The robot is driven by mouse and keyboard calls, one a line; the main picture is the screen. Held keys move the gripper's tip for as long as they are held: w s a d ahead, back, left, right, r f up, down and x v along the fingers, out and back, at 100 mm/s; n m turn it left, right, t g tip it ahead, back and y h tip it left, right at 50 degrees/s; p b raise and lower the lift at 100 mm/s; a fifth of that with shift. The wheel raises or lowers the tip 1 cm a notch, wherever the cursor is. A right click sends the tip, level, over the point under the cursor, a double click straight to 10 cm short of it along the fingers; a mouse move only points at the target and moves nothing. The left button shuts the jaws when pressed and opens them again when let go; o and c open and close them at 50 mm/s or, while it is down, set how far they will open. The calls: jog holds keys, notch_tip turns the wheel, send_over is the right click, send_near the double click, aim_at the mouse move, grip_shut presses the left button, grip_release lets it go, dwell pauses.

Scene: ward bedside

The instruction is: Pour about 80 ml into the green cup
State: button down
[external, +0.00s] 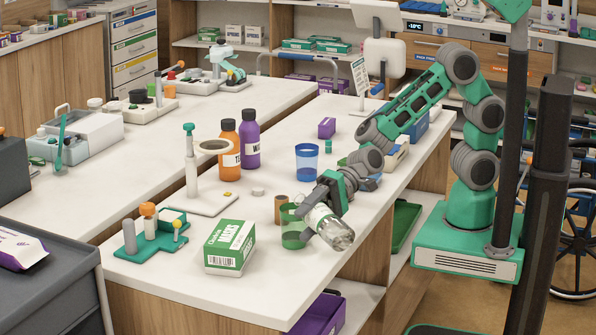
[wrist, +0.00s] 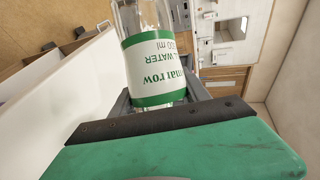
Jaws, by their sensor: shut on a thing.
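The green cup (external: 292,238) is translucent and stands on the white bench, near its front edge. My gripper (external: 322,208) is shut on a clear water bottle (external: 328,226) with a white and green label. The bottle is tilted, its bottom low and to the right, its upper end toward the cup's rim. In the wrist view the bottle (wrist: 155,55) shows its label with "WATER" upside down. The bottle's mouth is hidden in both views. I cannot tell whether any water is flowing or how much is in the cup.
A green and white box (external: 230,247) stands left of the cup. A brown cylinder (external: 281,208) is just behind it. A blue cup (external: 309,161), an orange bottle (external: 229,152) and a purple bottle (external: 250,140) stand farther back. A ring stand (external: 192,170) is to the left.

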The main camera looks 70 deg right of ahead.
jog(key=shift+r+m, duration=0.3)
jog(key=shift+r, duration=0.05)
jog(key=shift+s+a+r, duration=0.15)
dwell(0.5)
jog(key=shift+s+a+r+m+y, duration=0.1)
jog(key=shift+r+m+y, duration=0.2)
jog(key=shift+y, duration=0.1)
dwell(1.8)
jog(key=shift+s+f+n+h, duration=0.2)
jog(key=shift+f+n+h, duration=0.3)
jog(key=shift+f+n, duration=0.55)
jog(key=shift+s+a+f+n+h, duration=0.15)
jog(key=shift+f+n+h, duration=0.15)
jog(key=shift+f, duration=0.1)
jog(key=shift+w+f+n+t, duration=0.25)
jog(key=shift+f+t, duration=0.15)
jog(key=shift+f, duration=0.1)
jog(key=shift+s+h, duration=0.1)
jog(key=shift+h, duration=0.2)
